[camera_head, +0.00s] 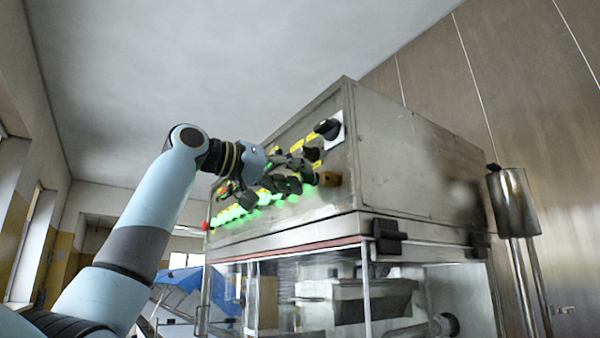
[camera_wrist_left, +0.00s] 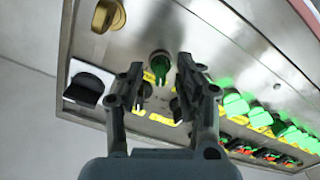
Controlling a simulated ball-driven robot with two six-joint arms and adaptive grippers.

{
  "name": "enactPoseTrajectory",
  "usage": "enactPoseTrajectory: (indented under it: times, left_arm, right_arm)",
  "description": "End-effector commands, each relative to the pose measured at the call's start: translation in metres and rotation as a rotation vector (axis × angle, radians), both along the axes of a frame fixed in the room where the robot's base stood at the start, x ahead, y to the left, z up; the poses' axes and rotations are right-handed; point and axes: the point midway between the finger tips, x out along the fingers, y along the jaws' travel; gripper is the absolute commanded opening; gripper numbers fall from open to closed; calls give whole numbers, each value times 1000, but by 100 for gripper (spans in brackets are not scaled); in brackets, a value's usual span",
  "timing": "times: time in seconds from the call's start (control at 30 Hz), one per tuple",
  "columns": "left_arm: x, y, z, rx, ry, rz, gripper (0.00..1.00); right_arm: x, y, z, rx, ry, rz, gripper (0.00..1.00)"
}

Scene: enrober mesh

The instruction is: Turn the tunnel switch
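The control panel (camera_head: 240,213) of a steel machine carries several knobs and green-lit switches. The labels are too small to read, so I cannot tell by name which is the tunnel switch. My left gripper (camera_wrist_left: 160,75) is open in front of the panel. In the left wrist view a green switch (camera_wrist_left: 160,66) shows between its fingertips, with a finger on either side; I cannot tell whether they touch it. In the head view the left gripper (camera_head: 290,172) covers part of the panel. My right gripper is not in view.
A black rotary switch on a white plate (camera_wrist_left: 86,85) and a brass-coloured knob (camera_wrist_left: 107,16) sit close to the gripper. A row of green-lit switches (camera_wrist_left: 262,117) runs to the right. A metal cylinder on poles (camera_head: 512,202) stands right of the machine.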

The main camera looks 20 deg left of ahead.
Motion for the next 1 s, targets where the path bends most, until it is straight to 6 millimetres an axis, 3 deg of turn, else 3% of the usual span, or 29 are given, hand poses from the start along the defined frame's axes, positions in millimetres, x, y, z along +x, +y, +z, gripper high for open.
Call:
enactPoseTrajectory:
  times: [0.4,0.7,1.0]
  left_arm:
    - [10,-8,-1,1,0,1,35]
    - [10,-8,-1,1,1,0,0]
    - [10,-8,-1,6,-4,0,0]
  right_arm:
    - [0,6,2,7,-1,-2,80]
    - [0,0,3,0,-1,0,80]
    - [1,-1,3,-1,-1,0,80]
